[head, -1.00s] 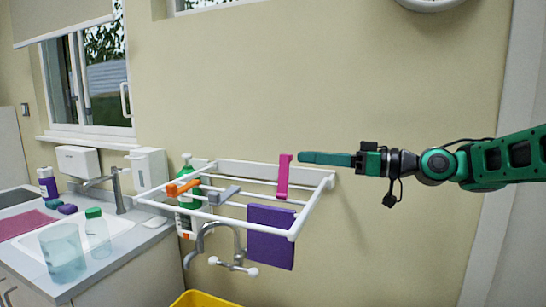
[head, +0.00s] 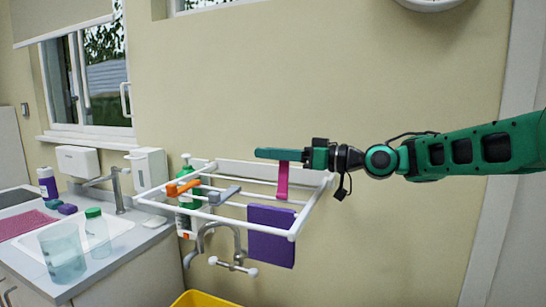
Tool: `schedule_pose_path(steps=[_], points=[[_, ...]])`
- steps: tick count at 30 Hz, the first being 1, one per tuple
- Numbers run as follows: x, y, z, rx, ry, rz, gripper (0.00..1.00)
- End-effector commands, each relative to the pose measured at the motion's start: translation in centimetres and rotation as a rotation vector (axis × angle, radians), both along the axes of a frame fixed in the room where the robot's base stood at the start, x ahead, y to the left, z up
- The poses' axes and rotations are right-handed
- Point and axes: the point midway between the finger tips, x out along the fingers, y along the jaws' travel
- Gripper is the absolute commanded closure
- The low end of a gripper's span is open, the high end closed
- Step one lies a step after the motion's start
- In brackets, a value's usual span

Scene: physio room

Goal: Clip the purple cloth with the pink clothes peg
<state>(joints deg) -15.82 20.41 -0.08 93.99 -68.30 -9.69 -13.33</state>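The pink clothes peg (head: 282,183) stands upright on a rail of the white wall rack (head: 308,213). The purple cloth (head: 271,236) hangs over the rack's front rail, below and a little left of the peg. My gripper (head: 262,154) points left, level with the top of the peg, and its finger covers the peg's upper end. The fingers line up one behind the other from here, so I cannot tell whether they are open or shut, or whether they touch the peg.
An orange peg (head: 183,188) and a grey peg (head: 223,196) are on the rack further left. A yellow container (head: 200,299) is at the bottom. The wall above is clear.

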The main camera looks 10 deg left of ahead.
Motion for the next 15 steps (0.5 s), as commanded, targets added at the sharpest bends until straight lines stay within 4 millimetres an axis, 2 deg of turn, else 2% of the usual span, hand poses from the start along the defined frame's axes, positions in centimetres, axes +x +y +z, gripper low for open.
schedule_pose_path(steps=[4,9,15], points=[[0.00,-0.01,-0.01,0.000,0.000,0.000,0.63],[0.09,-0.05,-0.05,0.000,0.000,-0.002,1.00],[0.21,0.12,-0.13,-0.002,-0.001,-0.004,1.00]])
